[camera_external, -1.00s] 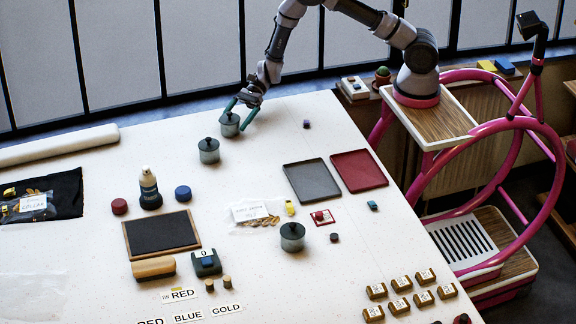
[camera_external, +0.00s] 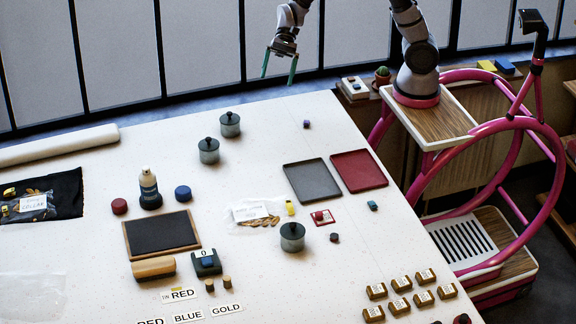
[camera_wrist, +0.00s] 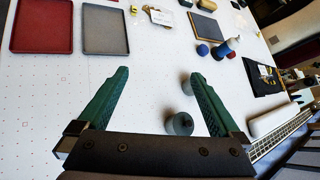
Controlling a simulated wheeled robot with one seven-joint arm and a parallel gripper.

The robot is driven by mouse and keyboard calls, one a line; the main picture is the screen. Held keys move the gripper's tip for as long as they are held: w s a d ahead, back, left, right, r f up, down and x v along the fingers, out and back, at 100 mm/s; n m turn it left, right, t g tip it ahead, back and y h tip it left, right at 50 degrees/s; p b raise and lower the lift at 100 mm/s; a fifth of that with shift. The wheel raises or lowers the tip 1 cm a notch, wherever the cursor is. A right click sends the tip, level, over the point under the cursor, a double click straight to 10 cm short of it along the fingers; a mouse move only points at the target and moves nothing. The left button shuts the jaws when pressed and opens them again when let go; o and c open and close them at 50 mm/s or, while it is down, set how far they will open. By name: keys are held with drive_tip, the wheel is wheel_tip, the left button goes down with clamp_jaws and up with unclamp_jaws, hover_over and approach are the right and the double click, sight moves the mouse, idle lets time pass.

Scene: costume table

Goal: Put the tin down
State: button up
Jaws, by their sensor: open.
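A grey-green tin with a dark knobbed lid (camera_external: 230,125) stands upright on the white table near its far edge. A second such tin (camera_external: 208,151) stands just in front and to the left of it, and a third (camera_external: 292,237) stands nearer, right of the middle. My gripper (camera_external: 279,80) is open and empty, raised above and beyond the table's far edge, clear of the tins. In the wrist view my gripper's green fingers (camera_wrist: 160,80) are spread wide. One tin (camera_wrist: 180,124) shows between and below them, and another (camera_wrist: 186,88) shows beyond it.
A grey tray (camera_external: 312,180) and a red tray (camera_external: 359,171) lie at the right. A dark board (camera_external: 161,234), a bottle (camera_external: 149,188) and a white roll (camera_external: 58,146) are at the left. The table right of the far tin is mostly clear.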

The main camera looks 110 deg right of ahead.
drive_tip(key=s+a+r+n+g+h, duration=0.1)
drive_tip(key=s+a+r+n, duration=0.3)
drive_tip(key=s+r, duration=0.15)
drive_tip(key=s+a+r+n+g+h, duration=0.1)
drive_tip(key=s+a+r+n+h, duration=0.15)
drive_tip(key=s+r+n, duration=0.35)
drive_tip(key=s+r+n+t+h, duration=0.3)
drive_tip(key=s+r+n+h, duration=0.1)
drive_tip(key=s, duration=1)
drive_tip(key=shift+s+r+n, duration=0.25)
drive_tip(key=shift+r+n, duration=0.3)
drive_tip(key=shift+n, duration=0.05)
